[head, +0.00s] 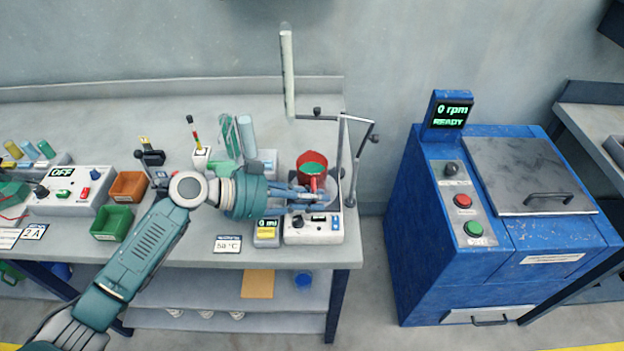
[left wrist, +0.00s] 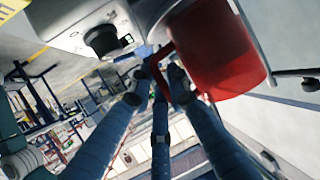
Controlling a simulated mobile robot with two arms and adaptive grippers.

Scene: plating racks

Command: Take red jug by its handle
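My left gripper (head: 318,197) reaches in from the left at the handle. In the left wrist view the red jug (left wrist: 222,50) fills the upper right. Its handle (left wrist: 158,66) lies between the blue fingertips, and a small gap shows on the left side. My right gripper is out of view.
A metal stand (head: 341,150) with thin rods rises close to the right of the jug. A small grey box with a display (head: 266,232) sits below the left gripper. A blue machine (head: 500,225) stands beyond the bench's right edge. Orange (head: 128,186) and green (head: 111,223) bins lie left.

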